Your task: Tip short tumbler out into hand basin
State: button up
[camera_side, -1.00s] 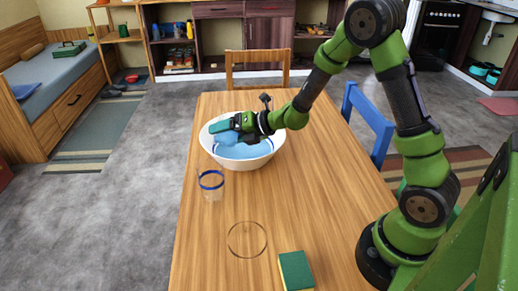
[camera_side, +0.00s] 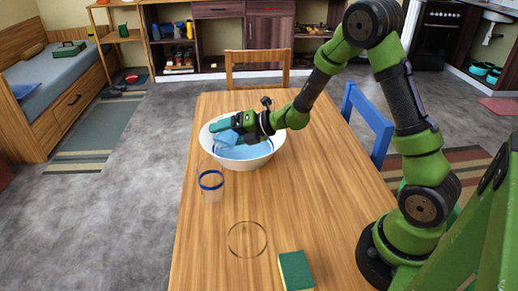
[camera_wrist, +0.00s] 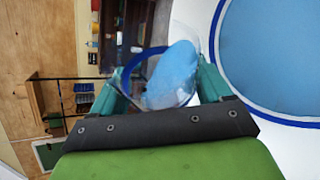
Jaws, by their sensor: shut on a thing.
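My gripper (camera_side: 228,131) is over the left side of the white basin (camera_side: 265,157), shut on a clear short tumbler (camera_side: 226,143). The wrist view shows the tumbler (camera_wrist: 138,74) between the teal fingers (camera_wrist: 160,93), with a dark blue rim band and light blue liquid (camera_wrist: 172,76) inside. The tumbler looks tilted, with the liquid lying toward one side. I cannot see a stream leaving it. The basin (camera_wrist: 290,138) has a dark blue ring and a light blue surface inside. The tumbler's far side is partly hidden in the side view.
A clear glass with a blue band (camera_side: 211,187) stands on the wooden table (camera_side: 320,210) just in front of the basin. A thin ring outline (camera_side: 247,240) and a green-and-yellow sponge (camera_side: 295,271) lie nearer. A blue chair (camera_side: 367,122) is at the right edge.

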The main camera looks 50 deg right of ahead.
jog(key=shift+r+m+y, duration=0.4)
jog(key=shift+m, duration=0.1)
dwell(0.3)
jog(key=shift+w+d+f+m+y+b, duration=0.15)
jog(key=shift+f+m+y+b, duration=0.15)
jog(key=shift+f+m+y, duration=0.15)
dwell(0.9)
jog(key=shift+w+d+r+m+y+b, duration=0.1)
jog(key=shift+d+r+m+y+b, duration=0.15)
jog(key=shift+d+m, duration=0.15)
jog(key=shift+w+d+r+m+y+b, duration=0.1)
jog(key=shift+d+r+m+y+b, duration=0.15)
jog(key=shift+d, duration=0.25)
dwell(0.5)
jog(key=shift+d+r+m+y, duration=0.2)
jog(key=shift+r+m+y, duration=0.1)
jog(key=shift+m, duration=0.1)
dwell(0.5)
